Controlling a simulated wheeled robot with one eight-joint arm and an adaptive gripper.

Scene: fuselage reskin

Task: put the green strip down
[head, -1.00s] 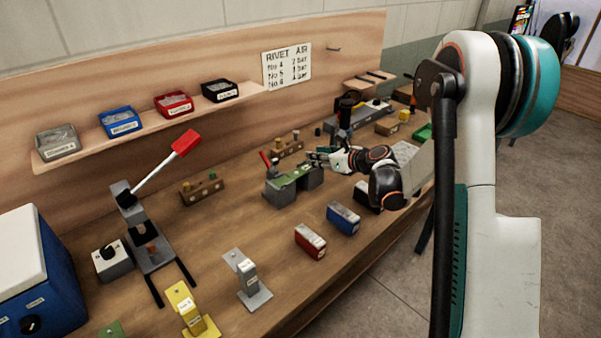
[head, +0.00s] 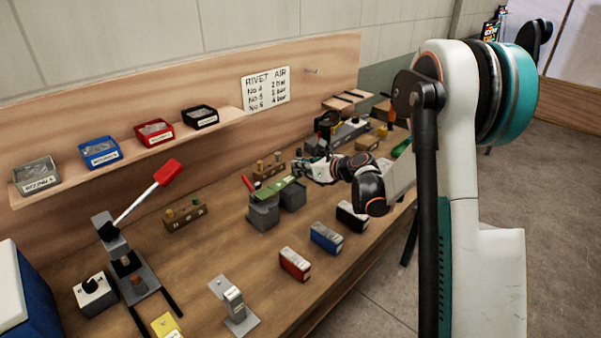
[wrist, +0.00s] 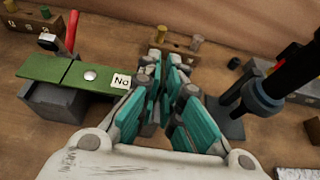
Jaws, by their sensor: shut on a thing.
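The green strip (head: 272,190) is a flat bar above two grey blocks on the bench. In the wrist view the strip (wrist: 90,76) shows a seam, a round silver rivet head and a white "No" label at its right end. My gripper (head: 299,170) is at the strip's right end, and in the wrist view my gripper's teal fingers (wrist: 166,84) are shut on that end beside the label. The grey block (wrist: 58,103) is under the strip's left part. I cannot tell whether the strip touches the blocks (head: 263,213). The fingers hide the strip's far right tip.
A red-handled clamp (wrist: 71,32) stands behind the strip. Small wooden peg blocks (head: 184,217) are to the left and behind. A red box (head: 295,264) and a blue box (head: 326,238) stand in front. A dark upright tool (wrist: 275,80) is close to my gripper's right.

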